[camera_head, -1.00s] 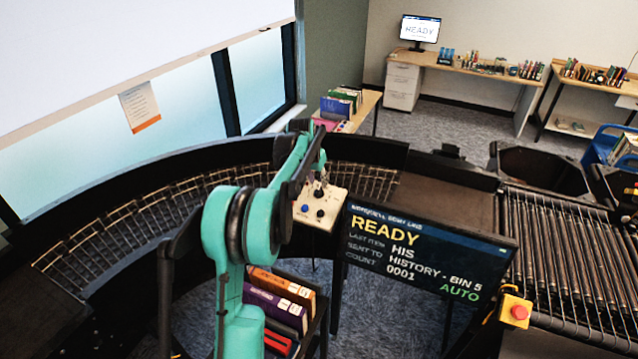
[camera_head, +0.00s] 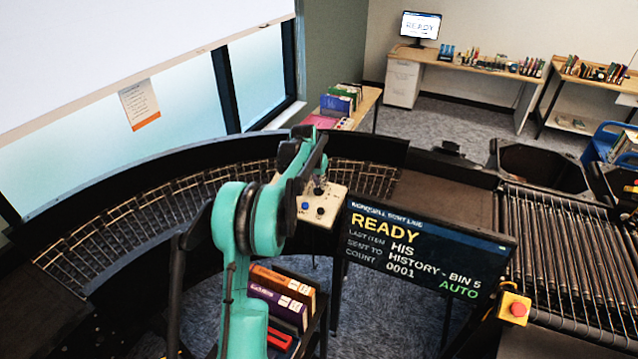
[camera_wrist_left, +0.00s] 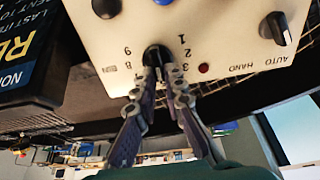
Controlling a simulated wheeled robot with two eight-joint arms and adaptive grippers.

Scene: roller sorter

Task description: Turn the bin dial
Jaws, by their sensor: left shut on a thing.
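The bin dial (camera_wrist_left: 157,52) is a small black knob on a cream control box (camera_head: 333,213), whose panel (camera_wrist_left: 215,45) appears upside down in the left wrist view. Printed numbers ring the dial, with 1, 2 and 3 on the picture's right. My left gripper (camera_wrist_left: 161,68) is shut on the dial, one finger on each side. The fingers partly cover the dial, and I cannot tell which number it points to. In the head view my left gripper (camera_head: 319,182) is small and partly hidden by its arm. My right gripper is not in view.
The panel also has a black AUTO/HAND switch (camera_wrist_left: 275,28), a blue button (camera_wrist_left: 107,7) and a red light (camera_wrist_left: 204,68). A display (camera_head: 428,250) beside the box reads READY, HISTORY - BIN 5, AUTO. A red stop button (camera_head: 518,309) and rollers (camera_head: 570,260) stand right.

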